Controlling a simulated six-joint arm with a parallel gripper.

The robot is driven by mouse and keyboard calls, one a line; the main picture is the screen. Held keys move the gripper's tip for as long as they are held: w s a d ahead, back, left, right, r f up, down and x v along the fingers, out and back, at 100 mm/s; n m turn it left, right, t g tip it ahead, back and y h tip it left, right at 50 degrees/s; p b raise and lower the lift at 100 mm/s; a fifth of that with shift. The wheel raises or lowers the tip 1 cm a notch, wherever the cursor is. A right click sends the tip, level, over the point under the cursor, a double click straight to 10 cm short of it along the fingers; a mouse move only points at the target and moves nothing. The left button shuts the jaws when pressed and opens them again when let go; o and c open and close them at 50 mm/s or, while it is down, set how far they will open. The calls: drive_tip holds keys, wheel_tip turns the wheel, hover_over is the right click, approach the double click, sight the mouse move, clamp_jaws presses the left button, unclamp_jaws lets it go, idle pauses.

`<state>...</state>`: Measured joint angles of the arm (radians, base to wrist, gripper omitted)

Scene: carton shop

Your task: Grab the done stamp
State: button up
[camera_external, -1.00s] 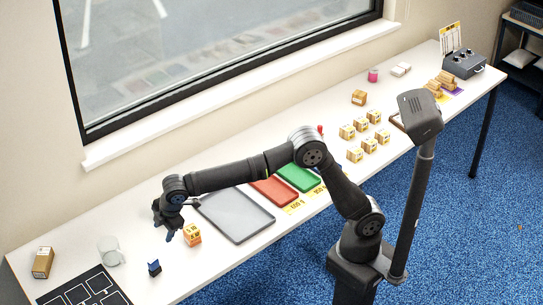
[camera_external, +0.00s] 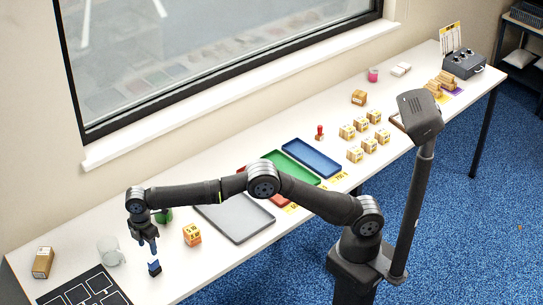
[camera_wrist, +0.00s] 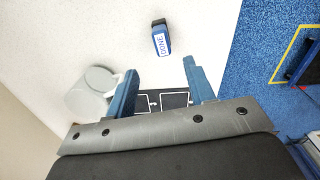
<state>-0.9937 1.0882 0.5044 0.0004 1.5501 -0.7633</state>
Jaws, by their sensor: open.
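The done stamp (camera_external: 154,268) is a small dark blue block standing on the white table, near its front edge at the lower left. In the wrist view, the stamp (camera_wrist: 161,42) shows a white "DONE" label and lies just beyond the fingertips, between their lines. My gripper (camera_external: 150,249) points down just above the stamp in the external view. In the wrist view, its two blue fingers (camera_wrist: 160,74) are spread apart with nothing between them. I cannot tell from the external view whether a finger touches the stamp.
A black mat with white outlines (camera_external: 84,291) lies at lower left, near a brown carton (camera_external: 42,263). An orange-and-white box (camera_external: 192,235) stands to the right, beside a grey tray (camera_external: 236,218). A green object (camera_external: 163,216) sits behind my arm.

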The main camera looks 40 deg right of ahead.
sight(153, 261)
wheel_tip(153, 261, down, 6)
drive_tip(key=shift+f, duration=0.1)
drive_tip(key=shift+s+d+f, duration=0.1)
drive_tip(key=shift+d+f, duration=0.05)
drive_tip(key=shift+f, duration=1.15)
drive_tip(key=shift+s+d+f, duration=0.1)
drive_tip(key=shift+f, duration=1.2)
clamp_jaws()
drive_tip(key=shift+r, duration=0.15)
